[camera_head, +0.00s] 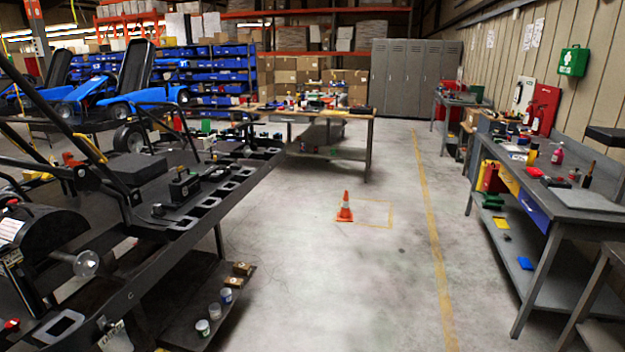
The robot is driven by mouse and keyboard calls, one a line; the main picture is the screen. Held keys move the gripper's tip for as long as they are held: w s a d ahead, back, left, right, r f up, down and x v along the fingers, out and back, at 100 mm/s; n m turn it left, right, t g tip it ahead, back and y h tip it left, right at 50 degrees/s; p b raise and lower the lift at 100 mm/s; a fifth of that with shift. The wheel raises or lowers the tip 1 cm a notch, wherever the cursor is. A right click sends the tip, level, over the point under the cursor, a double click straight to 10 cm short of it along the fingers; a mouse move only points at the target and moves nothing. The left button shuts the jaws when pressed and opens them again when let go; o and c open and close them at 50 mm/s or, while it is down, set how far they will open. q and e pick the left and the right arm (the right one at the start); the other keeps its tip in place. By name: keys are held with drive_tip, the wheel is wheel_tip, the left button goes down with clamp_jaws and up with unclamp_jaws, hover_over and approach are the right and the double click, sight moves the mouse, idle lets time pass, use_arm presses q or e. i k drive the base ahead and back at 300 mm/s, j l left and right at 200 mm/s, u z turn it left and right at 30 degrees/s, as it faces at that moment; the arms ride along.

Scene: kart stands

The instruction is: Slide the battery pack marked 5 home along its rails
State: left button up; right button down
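A kart stand (150,275) with a dark frame and a row of slots along its edge fills the left side. Neither of my grippers is in view.
Cups and small boxes stand on the lower shelf (180,331). An orange cone (345,207) stands on open floor. A cluttered workbench (570,205) runs along the right, and a table (366,130) stands behind. Blue karts (140,105) are at back left.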

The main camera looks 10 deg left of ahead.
sight(182, 189)
drive_tip(key=i+u, duration=0.2)
drive_tip(key=i, duration=0.25)
drive_tip(key=i+u, duration=0.2)
drive_tip(key=i, duration=0.3)
drive_tip(key=i+u, duration=0.25)
drive_tip(key=i, duration=0.2)
drive_tip(key=i+l+u, duration=0.2)
drive_tip(key=i, duration=0.25)
drive_tip(key=i+l+u, duration=0.2)
drive_tip(key=i+l, duration=0.1)
drive_tip(key=i, duration=0.1)
